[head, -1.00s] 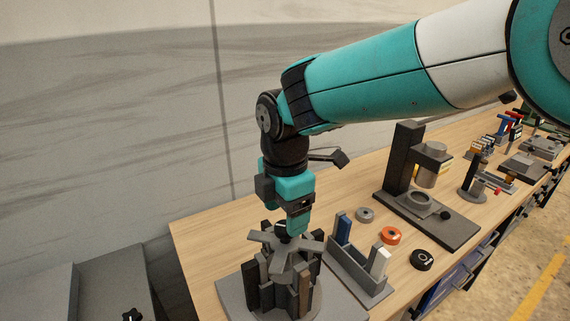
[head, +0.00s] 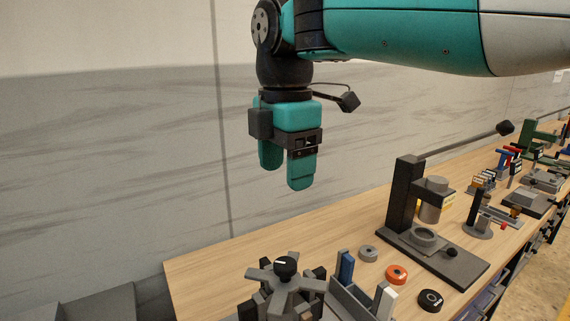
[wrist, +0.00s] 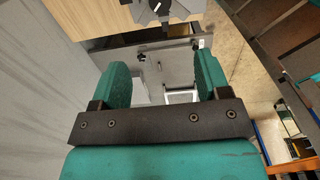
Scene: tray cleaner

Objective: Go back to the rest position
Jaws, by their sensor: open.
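My gripper (head: 286,180) is open and empty, with its two teal fingers pointing down. It is in the air well above the wooden bench (head: 222,252). Below it stands a grey star-shaped fixture (head: 282,284) with a black knob (head: 285,266) on top, and a clear gap separates the fingers from the knob. In the wrist view the two fingers (wrist: 162,88) are spread apart with nothing between them. The star-shaped fixture also shows at the top of the wrist view (wrist: 166,12).
A rack with a blue block (head: 346,267) and a white block (head: 385,300) stands right of the fixture. Grey (head: 368,253), orange (head: 397,275) and black (head: 431,300) rings lie nearby. A dark press (head: 405,195) stands farther along the bench. The air around my gripper is clear.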

